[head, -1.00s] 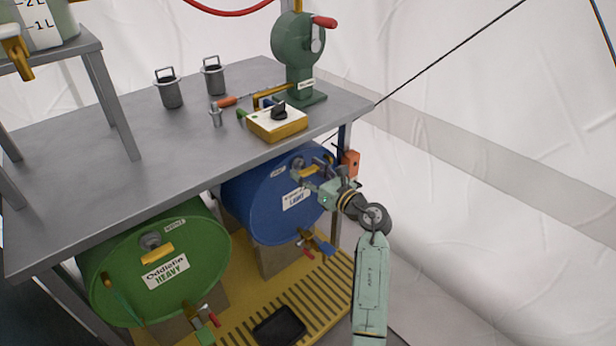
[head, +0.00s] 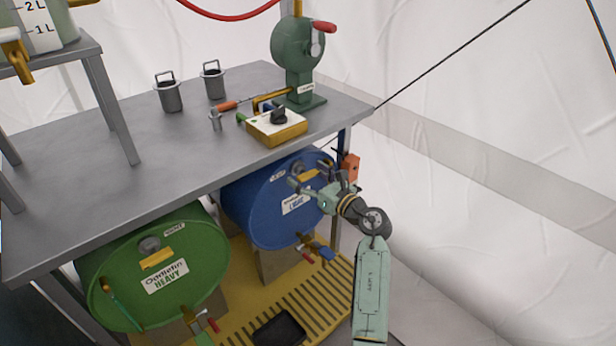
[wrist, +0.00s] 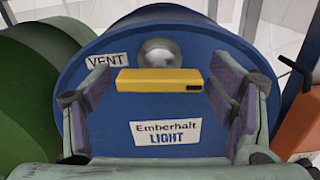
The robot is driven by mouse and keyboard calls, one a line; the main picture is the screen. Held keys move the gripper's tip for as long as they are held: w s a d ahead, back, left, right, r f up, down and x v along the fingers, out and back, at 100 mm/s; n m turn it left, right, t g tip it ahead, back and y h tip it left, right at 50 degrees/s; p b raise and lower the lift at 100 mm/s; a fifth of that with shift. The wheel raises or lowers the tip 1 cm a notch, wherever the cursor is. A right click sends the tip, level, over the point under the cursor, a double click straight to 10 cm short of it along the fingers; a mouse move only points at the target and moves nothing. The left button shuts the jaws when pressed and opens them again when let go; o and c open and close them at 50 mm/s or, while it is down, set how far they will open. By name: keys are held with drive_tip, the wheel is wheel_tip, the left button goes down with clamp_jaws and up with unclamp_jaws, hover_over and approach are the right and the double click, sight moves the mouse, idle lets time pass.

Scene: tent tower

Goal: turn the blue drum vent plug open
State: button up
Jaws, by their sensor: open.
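The blue drum (head: 262,215) lies on its side under the bench, its round face toward me, labelled "Emberhalt LIGHT" in the wrist view (wrist: 112,145). Its vent plug is a grey round knob (wrist: 159,52) with a yellow bar handle (wrist: 160,80) lying level below it, beside a "VENT" label. My gripper (head: 308,178) is in front of the drum's upper face. In the wrist view my gripper (wrist: 160,92) is open, with one finger beyond each end of the yellow bar. I see no contact with it.
A green drum (head: 190,285) stands left of the blue one. Taps stick out low on both drums. The grey bench top (head: 120,130) overhangs the drums. An orange box (head: 350,167) hangs by the bench leg to the right.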

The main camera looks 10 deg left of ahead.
drive_tip(key=v, duration=0.7)
drive_tip(key=shift+s+d, duration=0.15)
drive_tip(key=shift+d, duration=0.05)
